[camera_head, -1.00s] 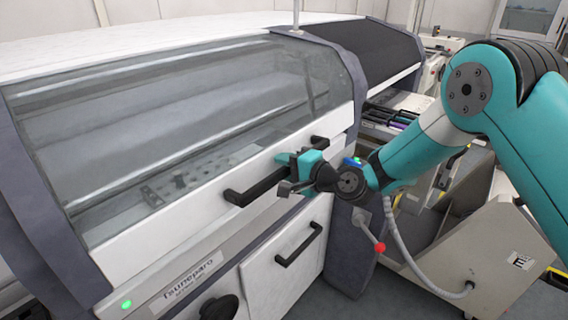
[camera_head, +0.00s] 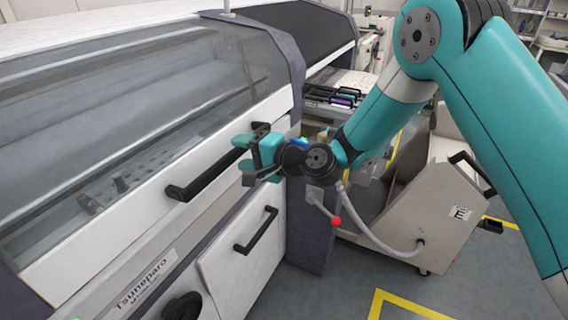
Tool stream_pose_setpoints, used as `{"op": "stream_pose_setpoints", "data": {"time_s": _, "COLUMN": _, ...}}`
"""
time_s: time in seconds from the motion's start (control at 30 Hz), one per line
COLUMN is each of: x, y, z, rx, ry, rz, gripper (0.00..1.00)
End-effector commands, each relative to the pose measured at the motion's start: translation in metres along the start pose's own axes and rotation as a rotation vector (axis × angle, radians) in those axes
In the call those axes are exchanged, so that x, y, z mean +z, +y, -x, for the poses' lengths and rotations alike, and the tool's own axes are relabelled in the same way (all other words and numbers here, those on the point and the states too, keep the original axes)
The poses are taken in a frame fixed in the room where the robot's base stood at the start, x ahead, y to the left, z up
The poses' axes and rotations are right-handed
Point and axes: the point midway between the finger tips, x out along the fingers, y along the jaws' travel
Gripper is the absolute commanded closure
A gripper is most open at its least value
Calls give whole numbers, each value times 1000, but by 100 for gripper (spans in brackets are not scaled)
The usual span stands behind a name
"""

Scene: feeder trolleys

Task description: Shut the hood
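The machine's hood (camera_head: 120,215) has a large clear window and a white lower rim. It is down, with its rim along the machine's front; I cannot tell whether a small gap is left. A black bar handle (camera_head: 205,178) runs slantwise along the rim. My gripper (camera_head: 246,160) is just right of the handle, near its upper right end. Its fingers point left, spread apart with nothing visible between them. It appears clear of the bar, though the arm's end overlaps the rim in the picture.
A lower white door with a black handle (camera_head: 257,230) sits under the hood. A grey feeder trolley (camera_head: 405,215) stands on the right, below my arm. A second dark hood (camera_head: 290,35) is behind. Grey floor with yellow lines (camera_head: 405,305) is open at the front right.

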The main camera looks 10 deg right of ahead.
Motion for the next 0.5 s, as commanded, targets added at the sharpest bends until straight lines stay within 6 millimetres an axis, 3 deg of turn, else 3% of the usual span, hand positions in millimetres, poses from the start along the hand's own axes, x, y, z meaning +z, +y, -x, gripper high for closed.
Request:
{"op": "stream_pose_setpoints", "data": {"time_s": 0.3, "x": -2, "y": 5, "z": 82, "rx": -1, "ry": 7, "rz": -2, "gripper": 47}}
{"op": "stream_pose_setpoints", "data": {"time_s": 0.5, "x": -2, "y": 3, "z": 115, "rx": 0, "ry": 5, "rz": -1, "gripper": 47}}
